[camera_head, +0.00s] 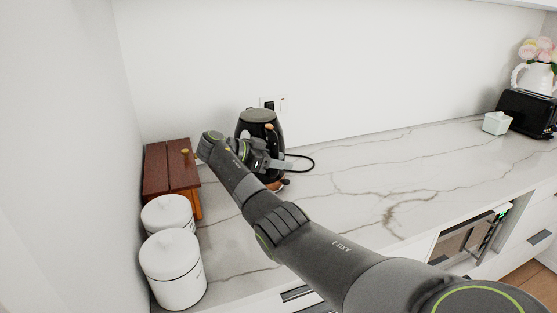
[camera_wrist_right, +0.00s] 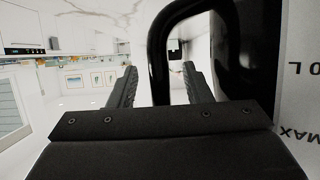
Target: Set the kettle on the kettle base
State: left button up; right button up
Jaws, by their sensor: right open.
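A black kettle (camera_head: 262,119) with a grey lid stands upright against the back wall in the head view. Its lower part is largely hidden by my right arm, so I cannot tell what it rests on. My right gripper (camera_head: 270,161) is at the front of the kettle. In the right wrist view my open fingers (camera_wrist_right: 160,85) are at the black loop handle (camera_wrist_right: 158,50), with its outer bar between them, not visibly clamped. The kettle's marked wall (camera_wrist_right: 300,110) is at the right. The kettle base cannot be made out; a black cord (camera_head: 307,160) curves from behind the kettle. My left gripper is out of view.
A reddish wooden box (camera_head: 168,170) and two white lidded canisters (camera_head: 172,270) stand on the left. A small pale cup (camera_head: 496,123), black toaster (camera_head: 527,112) and flower jug (camera_head: 533,76) are at the far right. The marble counter (camera_head: 400,165) between is clear.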

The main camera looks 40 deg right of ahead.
jog(key=v, duration=1.2)
jog(key=shift+b, duration=0.3)
jog(key=shift+r, duration=0.1)
